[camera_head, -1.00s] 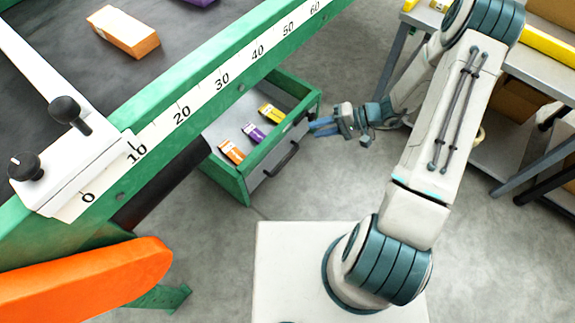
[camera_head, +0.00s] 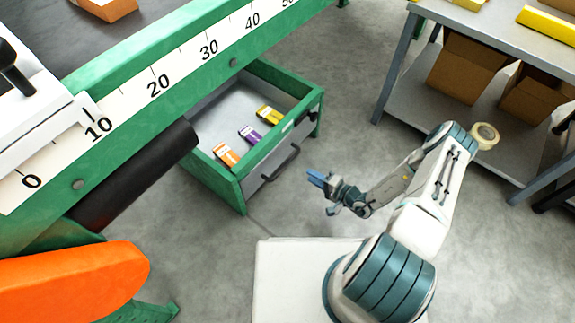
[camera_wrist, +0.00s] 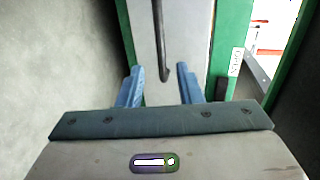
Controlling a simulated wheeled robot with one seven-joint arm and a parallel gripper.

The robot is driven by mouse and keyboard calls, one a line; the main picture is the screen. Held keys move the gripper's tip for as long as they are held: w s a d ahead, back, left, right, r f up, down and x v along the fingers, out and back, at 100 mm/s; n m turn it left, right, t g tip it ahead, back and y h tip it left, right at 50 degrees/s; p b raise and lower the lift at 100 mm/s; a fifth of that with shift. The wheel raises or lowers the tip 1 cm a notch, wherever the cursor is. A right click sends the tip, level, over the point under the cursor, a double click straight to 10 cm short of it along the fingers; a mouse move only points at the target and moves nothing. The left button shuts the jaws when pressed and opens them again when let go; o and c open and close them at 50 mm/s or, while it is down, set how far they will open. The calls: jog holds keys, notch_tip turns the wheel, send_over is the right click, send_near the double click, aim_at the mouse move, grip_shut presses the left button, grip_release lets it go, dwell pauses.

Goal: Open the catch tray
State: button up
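Nothing is held.
The green machine rail with a number scale (camera_head: 180,75) runs above the tray. An orange guard (camera_head: 75,282) is at lower left. A grey table (camera_head: 480,45) with cardboard boxes (camera_head: 468,68) and a tape roll (camera_head: 485,135) stands at right. The floor between is clear.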

aim_at(287, 162)
jog(key=shift+b+x, duration=2.3)
jog(key=shift+x, duration=4)
jog(key=shift+r, duration=0.15)
grip_shut()
